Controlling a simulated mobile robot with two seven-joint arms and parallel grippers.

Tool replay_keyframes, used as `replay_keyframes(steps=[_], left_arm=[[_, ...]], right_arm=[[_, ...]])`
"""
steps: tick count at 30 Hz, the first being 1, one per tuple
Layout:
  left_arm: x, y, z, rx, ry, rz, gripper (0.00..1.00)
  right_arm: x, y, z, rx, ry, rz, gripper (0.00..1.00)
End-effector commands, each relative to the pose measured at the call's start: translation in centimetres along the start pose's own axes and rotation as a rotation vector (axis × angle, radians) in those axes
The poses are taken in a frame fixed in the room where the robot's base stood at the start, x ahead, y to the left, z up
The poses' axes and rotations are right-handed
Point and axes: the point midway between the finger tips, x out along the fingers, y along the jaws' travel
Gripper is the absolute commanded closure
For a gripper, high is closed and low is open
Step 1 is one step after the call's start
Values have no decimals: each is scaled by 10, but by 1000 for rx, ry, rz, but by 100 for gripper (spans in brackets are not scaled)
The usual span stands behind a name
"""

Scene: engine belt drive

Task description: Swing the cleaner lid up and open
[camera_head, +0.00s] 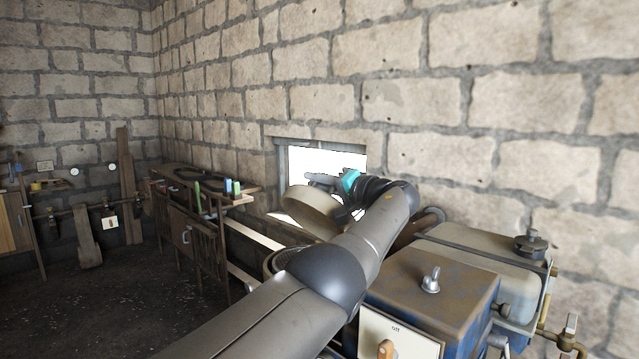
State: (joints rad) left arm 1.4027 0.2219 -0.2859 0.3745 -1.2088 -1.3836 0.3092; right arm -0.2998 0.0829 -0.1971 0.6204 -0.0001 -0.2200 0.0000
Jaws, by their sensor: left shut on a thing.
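The cleaner lid (308,212) is a round beige cap, tilted up in front of the bright window. The round cleaner body (284,262) shows below it, partly hidden by my left arm. My left gripper (320,181), dark with a teal band behind it, is at the upper edge of the lid and shut on it. The exact contact of its fingers is small and hard to make out. My right gripper is not in view.
A blue-brown metal box (425,285) with a wing nut and an orange switch stands right of my arm. Behind it is a grey tank (480,265) with a dark cap. A wooden bench (205,205) stands left along the stone wall. The floor at left is clear.

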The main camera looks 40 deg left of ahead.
Motion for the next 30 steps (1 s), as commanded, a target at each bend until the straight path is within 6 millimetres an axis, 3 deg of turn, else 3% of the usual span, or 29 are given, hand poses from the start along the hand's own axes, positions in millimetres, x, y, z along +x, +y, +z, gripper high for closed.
replay_keyframes(steps=[13, 14, 20, 30], left_arm=[[1, -2, -1, 2, 1, -2, 100], [1, -2, -1, 2, 1, -2, 80], [1, -1, -1, 2, 1, -1, 57], [-1, 0, 0, 2, 1, 0, 55]], right_arm=[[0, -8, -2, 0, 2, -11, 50], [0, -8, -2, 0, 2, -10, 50], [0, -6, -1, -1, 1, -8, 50], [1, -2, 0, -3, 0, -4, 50]])
